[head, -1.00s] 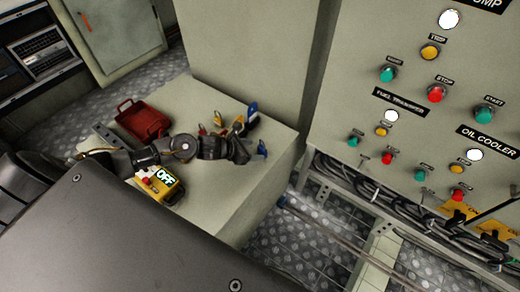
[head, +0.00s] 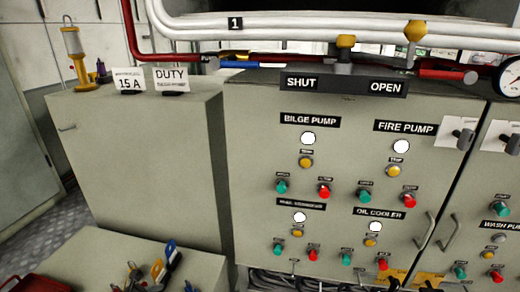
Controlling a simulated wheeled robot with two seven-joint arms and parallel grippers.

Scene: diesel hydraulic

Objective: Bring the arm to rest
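Neither of my grippers nor my arms show in the head view. A low grey-green cabinet top (head: 84,258) is at the bottom left. On it several small tools with blue and yellow handles (head: 165,256) stand near the bottom edge. Part of a red box (head: 40,283) shows at the bottom left corner. What lies below the picture's edge is hidden.
A control panel (head: 340,110) with pump labels, lamps and buttons fills the middle and right. A tall cabinet (head: 140,160) stands left of it, bearing a yellow lamp (head: 75,60) and two cards (head: 171,79). Pipes run above, with a gauge (head: 511,77) at right.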

